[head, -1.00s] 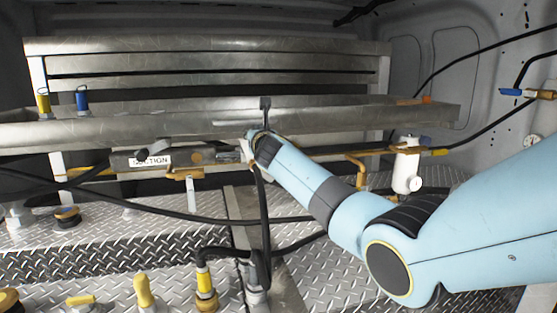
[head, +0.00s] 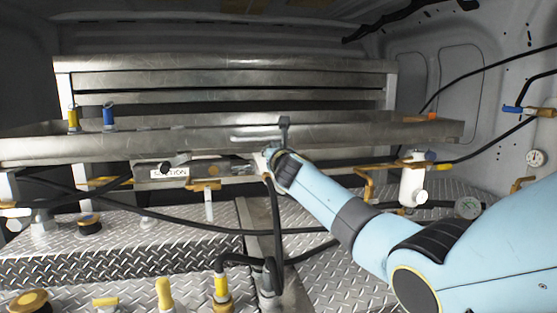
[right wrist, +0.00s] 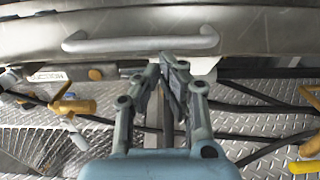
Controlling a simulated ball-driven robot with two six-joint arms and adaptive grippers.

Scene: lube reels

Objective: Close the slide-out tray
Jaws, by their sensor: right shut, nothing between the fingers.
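The slide-out tray (head: 370,135) is a long, shallow metal tray that stands out in front of the metal rack in the head view. Its front wall also shows across the top of the right wrist view (right wrist: 250,30). A pale bar handle (right wrist: 140,43) is fixed to that wall. My right gripper (right wrist: 170,65) is shut and empty, with its fingertips just below the handle in that view. Whether they touch the tray, I cannot tell. In the head view the right gripper (head: 270,155) is at the tray's front, partly hidden by its own arm. My left gripper is not in view.
A yellow fitting (head: 73,118) and a blue fitting (head: 109,117) stand at the tray's left. Black hoses (head: 200,229), a white filter (head: 413,187) and yellow-capped valves (head: 164,294) lie below over diamond-plate metal. The metal rack (head: 230,78) stands behind the tray.

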